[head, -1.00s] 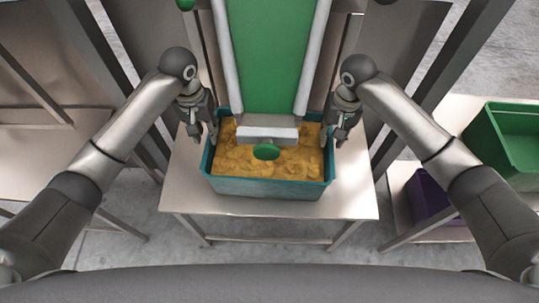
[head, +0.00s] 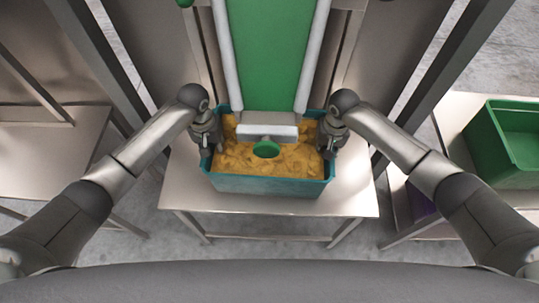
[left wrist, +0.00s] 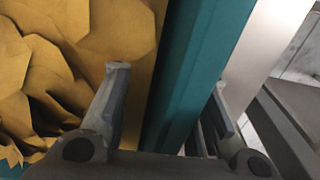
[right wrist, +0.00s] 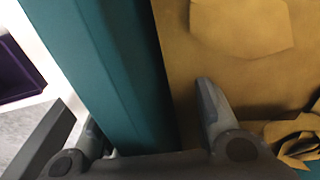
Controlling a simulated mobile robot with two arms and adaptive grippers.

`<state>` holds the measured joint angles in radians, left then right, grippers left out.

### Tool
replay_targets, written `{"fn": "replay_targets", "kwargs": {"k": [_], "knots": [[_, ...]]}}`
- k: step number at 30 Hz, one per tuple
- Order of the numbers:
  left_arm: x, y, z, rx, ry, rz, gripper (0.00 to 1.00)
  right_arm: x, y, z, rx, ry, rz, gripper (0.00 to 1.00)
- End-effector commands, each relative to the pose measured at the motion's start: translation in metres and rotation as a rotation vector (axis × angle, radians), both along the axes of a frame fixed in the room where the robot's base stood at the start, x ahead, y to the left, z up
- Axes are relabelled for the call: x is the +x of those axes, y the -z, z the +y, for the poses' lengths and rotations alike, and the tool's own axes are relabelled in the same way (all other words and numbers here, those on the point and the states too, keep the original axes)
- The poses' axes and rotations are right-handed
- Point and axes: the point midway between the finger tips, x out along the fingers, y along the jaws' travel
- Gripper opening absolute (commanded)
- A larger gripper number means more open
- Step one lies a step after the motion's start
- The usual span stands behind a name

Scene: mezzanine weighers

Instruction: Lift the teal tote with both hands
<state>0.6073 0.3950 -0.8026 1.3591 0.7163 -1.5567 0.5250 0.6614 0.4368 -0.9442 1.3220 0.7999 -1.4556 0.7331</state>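The teal tote (head: 265,187) sits upright on a steel table, filled with yellow-brown chip-like pieces (head: 285,165). My left gripper (head: 212,152) is at its left wall, pointing down. In the left wrist view its open fingers stand on either side of the teal wall (left wrist: 185,80), one over the contents and one outside, with a visible gap. My right gripper (head: 328,152) is at the right wall. In the right wrist view its open fingers likewise straddle the teal wall (right wrist: 110,70). In the head view the grippers partly hide the side rims.
A green conveyor belt (head: 270,60) with a pale end bar (head: 267,131) and green knob (head: 266,150) overhangs the tote's back and middle. The steel table (head: 345,200) has bare surface around the tote. A green bin (head: 500,150) stands on a bench at right.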

Motion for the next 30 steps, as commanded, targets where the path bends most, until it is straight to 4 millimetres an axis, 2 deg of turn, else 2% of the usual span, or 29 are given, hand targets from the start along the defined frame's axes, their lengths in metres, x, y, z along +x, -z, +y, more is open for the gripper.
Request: {"fn": "replay_targets", "kwargs": {"k": [8, 12, 15, 30], "knots": [[-0.0001, 0.0007, 0.0000, 0.000, 0.000, 0.000, 0.27, -0.0002, 0.0007, 0.0003, 0.000, -0.001, 0.000, 0.27], [-0.0001, 0.0006, 0.0000, 0.000, 0.000, 0.000, 0.09, -0.0002, 0.0006, 0.0003, 0.000, -0.001, 0.000, 0.09], [-0.0001, 0.0005, 0.0001, 0.000, 0.000, 0.000, 0.00, -0.0002, 0.0005, 0.0003, 0.000, -0.001, 0.000, 0.00], [0.0000, 0.0002, 0.0005, 0.001, -0.001, 0.000, 0.00, 0.0000, 0.0003, 0.0000, 0.000, 0.000, 0.000, 0.00]]}}
